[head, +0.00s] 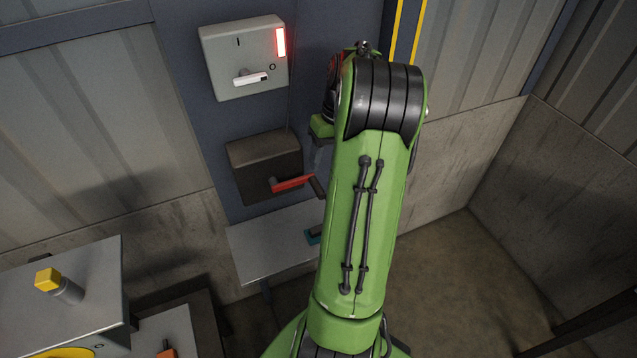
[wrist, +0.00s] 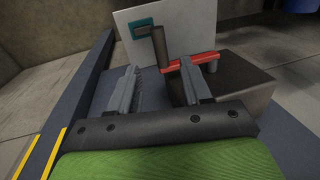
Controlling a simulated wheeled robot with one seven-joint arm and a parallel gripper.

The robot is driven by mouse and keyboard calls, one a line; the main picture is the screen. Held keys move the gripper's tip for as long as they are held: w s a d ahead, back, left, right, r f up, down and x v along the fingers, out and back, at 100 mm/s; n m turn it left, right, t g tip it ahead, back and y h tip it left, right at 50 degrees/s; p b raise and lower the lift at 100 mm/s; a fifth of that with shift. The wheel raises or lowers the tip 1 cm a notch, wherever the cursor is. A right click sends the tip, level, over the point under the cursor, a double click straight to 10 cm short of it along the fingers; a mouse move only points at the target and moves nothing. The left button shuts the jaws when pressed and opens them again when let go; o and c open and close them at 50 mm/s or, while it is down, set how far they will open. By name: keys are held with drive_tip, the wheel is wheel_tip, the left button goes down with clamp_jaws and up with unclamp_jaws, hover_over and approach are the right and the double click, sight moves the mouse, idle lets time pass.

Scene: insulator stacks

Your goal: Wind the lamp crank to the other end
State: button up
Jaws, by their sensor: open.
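The crank has a red arm (head: 292,184) on the front of a dark box (head: 255,160) on the wall column. In the head view its arm points right, with a dark grip (head: 318,187) at the end. In the wrist view the red arm (wrist: 190,64) lies just beyond my gripper (wrist: 159,68). My gripper is open, and the brown grip (wrist: 159,46) appears between and slightly beyond the fingertips. I cannot tell whether a finger touches the crank. My arm hides most of my gripper in the head view.
Above the crank, a pale box (head: 232,62) carries a red lit lamp (head: 281,42) and a small white lever (head: 251,78). Below is a grey shelf (head: 262,250) with a teal object (head: 312,237). A bench with a yellow-topped knob (head: 47,279) stands left.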

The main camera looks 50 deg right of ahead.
sight(319, 187)
drive_tip(key=x, duration=0.7)
drive_tip(key=shift+a+f, duration=0.1)
drive_tip(key=shift+f, duration=0.6)
clamp_jaws()
